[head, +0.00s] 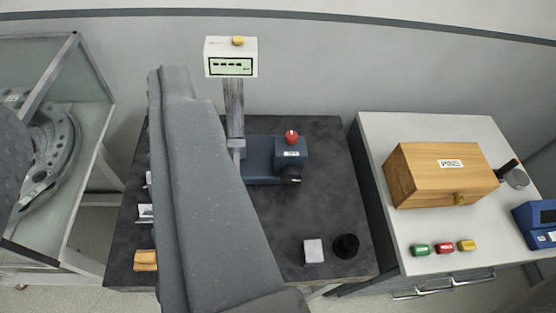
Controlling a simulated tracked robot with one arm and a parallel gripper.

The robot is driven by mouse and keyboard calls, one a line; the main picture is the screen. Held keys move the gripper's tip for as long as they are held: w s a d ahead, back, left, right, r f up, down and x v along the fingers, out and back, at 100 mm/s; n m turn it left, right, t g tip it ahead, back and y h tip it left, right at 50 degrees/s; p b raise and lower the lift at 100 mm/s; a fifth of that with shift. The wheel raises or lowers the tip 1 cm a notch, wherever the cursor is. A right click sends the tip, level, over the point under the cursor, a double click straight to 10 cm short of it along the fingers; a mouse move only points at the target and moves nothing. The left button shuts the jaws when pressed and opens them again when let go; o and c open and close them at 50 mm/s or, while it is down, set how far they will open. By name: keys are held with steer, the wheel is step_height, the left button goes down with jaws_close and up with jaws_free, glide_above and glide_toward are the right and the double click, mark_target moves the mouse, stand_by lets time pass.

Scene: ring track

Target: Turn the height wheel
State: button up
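A dark blue instrument (262,160) sits on a black-topped bench. It has a red knob (291,136) on top and a black knob (291,177) low at its front right corner. I cannot tell for certain which of these is the height wheel. A grey column (234,112) rises behind the instrument to a white display box (231,57) with a yellow button (238,41). A large grey part of my own arm stands in front and hides the left of the bench and part of the instrument. No gripper fingertips can be made out.
A white block (313,251) and a black round piece (346,246) lie at the bench front. Small items (145,260) line its left edge. The right bench holds a wooden box (440,174), coloured pieces (443,247) and a blue device (538,222). A glass-sided case (88,120) stands left.

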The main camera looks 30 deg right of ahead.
steer(key=shift+w+d, duration=0.2)
steer(key=shift+w, duration=0.05)
steer(key=o, duration=0.3)
steer(key=shift+d, duration=0.1)
steer(key=o, duration=0.4)
steer(key=shift+g+h, duration=0.3)
steer(key=shift+h, duration=0.1)
steer(key=w+d+f, duration=0.1)
steer(key=w+f, duration=0.1)
steer(key=f, duration=0.1)
steer(key=w+d+f, duration=0.1)
steer(key=w+f, duration=0.2)
steer(key=f, duration=0.1)
steer(key=w+d+f, duration=0.1)
steer(key=w+f, duration=0.1)
steer(key=f, duration=0.2)
steer(key=shift+w+d+f, duration=0.1)
steer(key=shift+w+d, duration=0.1)
steer(key=shift+w, duration=0.1)
steer(key=m+g+h+b, duration=0.1)
steer(key=m+g+h, duration=0.1)
steer(key=h, duration=0.2)
glide_toward(290, 178)
steer(key=shift+b+x, duration=0.75)
steer(key=shift+x, duration=4.15)
steer(key=shift+c, duration=0.2)
steer(key=c, duration=0.9)
